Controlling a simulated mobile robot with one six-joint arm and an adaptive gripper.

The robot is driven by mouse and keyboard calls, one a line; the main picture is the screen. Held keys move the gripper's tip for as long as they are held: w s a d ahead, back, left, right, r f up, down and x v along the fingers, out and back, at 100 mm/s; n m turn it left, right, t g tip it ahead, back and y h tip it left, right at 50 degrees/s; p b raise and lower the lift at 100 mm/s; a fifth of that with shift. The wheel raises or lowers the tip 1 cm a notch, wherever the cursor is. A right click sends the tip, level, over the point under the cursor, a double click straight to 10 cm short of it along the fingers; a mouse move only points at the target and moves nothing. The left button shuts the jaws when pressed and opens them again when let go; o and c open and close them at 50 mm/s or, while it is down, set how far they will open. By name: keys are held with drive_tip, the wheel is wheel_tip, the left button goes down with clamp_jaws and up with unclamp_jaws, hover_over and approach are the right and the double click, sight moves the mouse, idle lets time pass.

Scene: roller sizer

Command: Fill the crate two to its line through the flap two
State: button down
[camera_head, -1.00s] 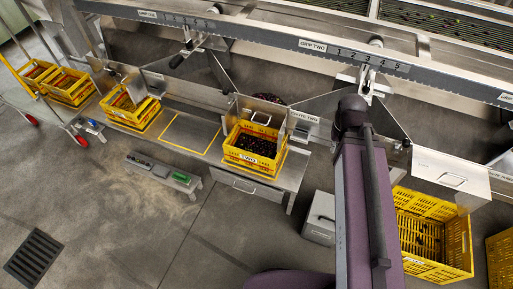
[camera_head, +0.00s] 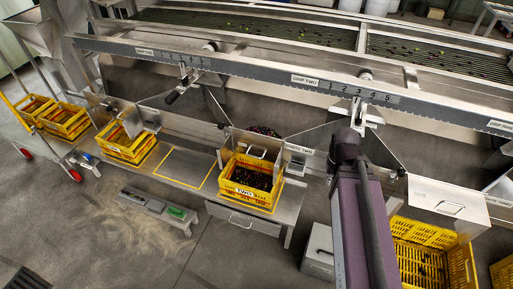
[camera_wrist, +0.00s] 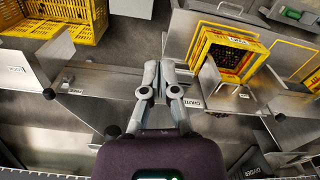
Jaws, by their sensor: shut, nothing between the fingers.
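The yellow crate two (camera_head: 262,198), labelled TWO, stands on the steel bench below the chute. Dark fruit lies in it, below the rim; I cannot make out its line. It also shows in the wrist view (camera_wrist: 201,42). A steel plate with a bar handle (camera_head: 258,151), likely flap two, stands upright at the crate's back edge, beside a chute label ending in TWO. In the wrist view my gripper (camera_wrist: 159,66) is shut and empty, left of crate two and apart from it. In the head view my arm hides the gripper.
A rail with a numbered scale (camera_head: 365,92) and lever runs above the chutes. Other yellow crates stand at left (camera_head: 125,148) and right (camera_head: 430,250). A yellow-outlined bench spot (camera_head: 186,166) is empty. A grey box (camera_head: 318,250) stands on the floor.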

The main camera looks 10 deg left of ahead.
drive_tip(key=c, duration=0.7)
unclamp_jaws()
drive_tip(key=shift+f, duration=0.15)
drive_tip(key=w+a+f+n+t+h+b, duration=0.3)
drive_tip(key=w+a+f+b, duration=0.2)
drive_tip(key=w+f+b, duration=0.45)
drive_tip(key=w+a+f+n+t+h+b, duration=0.4)
drive_tip(key=w+f+b, duration=0.45)
drive_tip(key=b, duration=0.65)
drive_tip(key=w+a+f+n+t+y+b, duration=0.1)
drive_tip(key=w+a+f+n+t+b, duration=0.1)
drive_tip(key=a+f+b, duration=0.2)
drive_tip(key=w+a+f+n+t+y+b, duration=0.1)
drive_tip(key=w+a+f+n+t+b, duration=0.1)
drive_tip(key=a+b, duration=0.8)
drive_tip(key=w+a+f+n+t+y+b, duration=0.1)
drive_tip(key=w+a+f+n+t+b, duration=0.1)
drive_tip(key=a+f+n+t+b, duration=0.2)
drive_tip(key=shift+a+f+b, duration=0.5)
drive_tip(key=shift+a+b, duration=0.1)
drive_tip(key=shift+a, duration=0.7)
drive_tip(key=shift+a+f+b, duration=0.5)
drive_tip(key=shift+a+b, duration=0.05)
drive_tip(key=shift+a, duration=0.75)
drive_tip(key=shift+a+f+b, duration=0.5)
drive_tip(key=shift+a+b, duration=0.1)
drive_tip(key=shift+a, duration=0.7)
drive_tip(key=shift+w, duration=0.1)
